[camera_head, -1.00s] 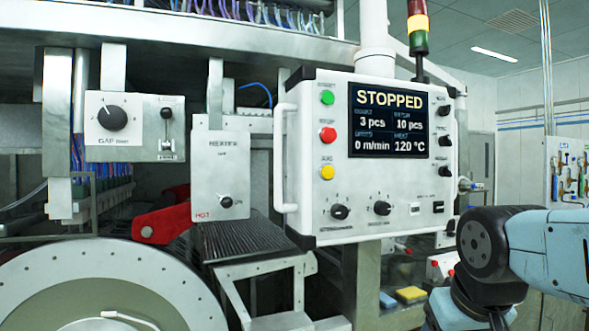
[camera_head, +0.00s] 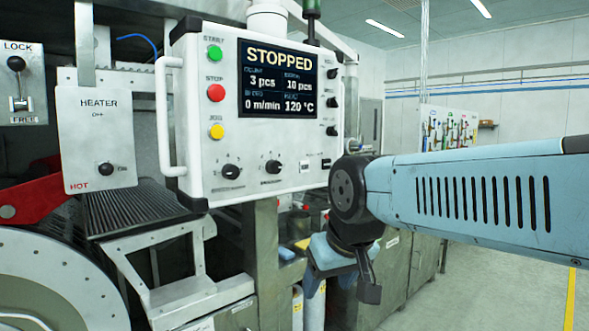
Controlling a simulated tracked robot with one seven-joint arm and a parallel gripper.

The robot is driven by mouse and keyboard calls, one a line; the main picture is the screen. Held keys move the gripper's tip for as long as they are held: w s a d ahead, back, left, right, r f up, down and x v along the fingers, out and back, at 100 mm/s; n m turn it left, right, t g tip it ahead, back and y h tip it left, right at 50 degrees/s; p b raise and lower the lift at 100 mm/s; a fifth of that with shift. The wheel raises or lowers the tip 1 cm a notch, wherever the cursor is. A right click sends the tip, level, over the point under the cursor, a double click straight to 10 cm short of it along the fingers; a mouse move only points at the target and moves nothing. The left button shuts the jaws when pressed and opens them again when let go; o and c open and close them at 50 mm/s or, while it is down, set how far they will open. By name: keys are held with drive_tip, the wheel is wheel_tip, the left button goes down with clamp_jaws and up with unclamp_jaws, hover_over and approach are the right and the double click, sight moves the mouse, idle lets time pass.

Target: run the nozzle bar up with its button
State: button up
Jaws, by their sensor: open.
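My gripper (camera_head: 342,288) hangs below the dark wrist joint at the end of my blue arm, in front of the panel's lower right. Its jaws are apart, with nothing seen between them. The white control panel (camera_head: 290,184) has green START (camera_head: 215,53), red STOP (camera_head: 216,92) and yellow JOG (camera_head: 217,131) buttons. Its screen (camera_head: 278,80) reads STOPPED, 3 pcs, 10 pcs, 0 m/min and 120 °C. Two dark knobs and small switches sit along its bottom, and several dark knobs on its right side. I cannot make out a nozzle bar or its button.
A heater box (camera_head: 97,130) and a LOCK switch box (camera_head: 20,85) hang left of the panel. A large drum (camera_head: 50,270) and metal bracket (camera_head: 190,290) stand below. Cabinets (camera_head: 415,270) stand behind my arm. The floor (camera_head: 520,290) at the right is clear.

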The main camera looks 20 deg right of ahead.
drive_tip(key=shift+c, duration=0.2)
clamp_jaws()
idle(1.4)
